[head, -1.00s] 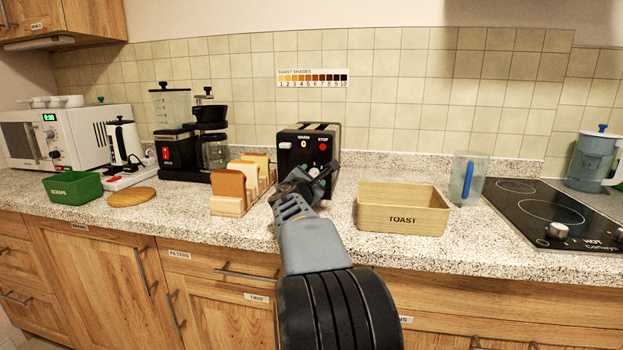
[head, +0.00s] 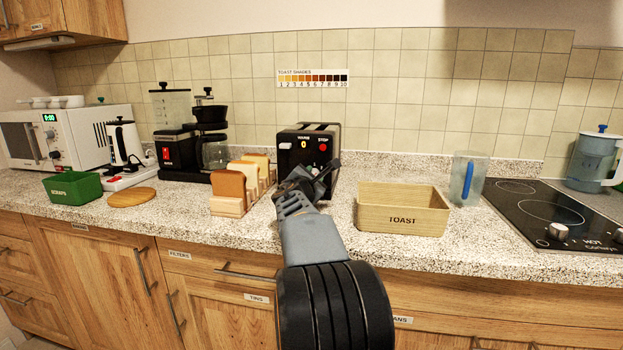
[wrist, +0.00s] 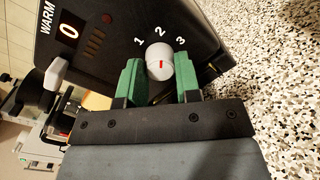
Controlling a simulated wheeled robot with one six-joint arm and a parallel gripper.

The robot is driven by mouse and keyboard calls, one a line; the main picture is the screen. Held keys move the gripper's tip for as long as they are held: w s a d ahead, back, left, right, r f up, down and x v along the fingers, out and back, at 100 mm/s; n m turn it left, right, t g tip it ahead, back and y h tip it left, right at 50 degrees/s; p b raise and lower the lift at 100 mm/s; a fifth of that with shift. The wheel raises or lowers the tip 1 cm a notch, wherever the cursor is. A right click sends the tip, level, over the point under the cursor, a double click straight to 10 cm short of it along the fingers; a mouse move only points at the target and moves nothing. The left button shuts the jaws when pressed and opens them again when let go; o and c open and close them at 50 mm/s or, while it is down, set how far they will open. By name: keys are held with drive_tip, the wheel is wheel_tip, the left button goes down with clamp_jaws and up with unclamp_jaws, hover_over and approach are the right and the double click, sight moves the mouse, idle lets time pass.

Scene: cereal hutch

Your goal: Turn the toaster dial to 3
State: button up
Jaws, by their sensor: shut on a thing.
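The black toaster (head: 290,160) stands on the counter against the tiled wall; its display reads 0. Its white dial (wrist: 158,57) faces the wrist camera, with the numbers 1, 2 and 3 around its upper side. The dial's short red mark runs upright in the wrist view, roughly in line with the 2. My gripper (wrist: 160,75) has its green pads on both sides of the dial and is shut on it. In the head view my gripper (head: 312,180) covers the toaster's lower front and hides the dial.
A rack of bread slices (head: 229,188) stands close on the left of my gripper. A coffee maker (head: 176,148) stands at the left.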

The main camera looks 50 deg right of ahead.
drive_tip(key=shift+c, duration=0.6)
drive_tip(key=shift+f, duration=0.1)
drive_tip(key=shift+b, duration=0.3)
drive_tip(key=shift+f+m+b, duration=0.1)
drive_tip(key=shift+m+b, duration=0.6)
drive_tip(key=shift+s+m+b, duration=0.1)
drive_tip(key=shift+m+b, duration=1.1)
drive_tip(key=shift+b, duration=0.05)
drive_tip(key=m+b, duration=0.2)
drive_tip(key=m, duration=0.1)
drive_tip(key=shift+r+m+y+b, duration=0.2)
drive_tip(key=shift+m+y+b, duration=0.1)
drive_tip(key=shift+m+b, duration=0.8)
drive_tip(key=shift+m, duration=0.4)
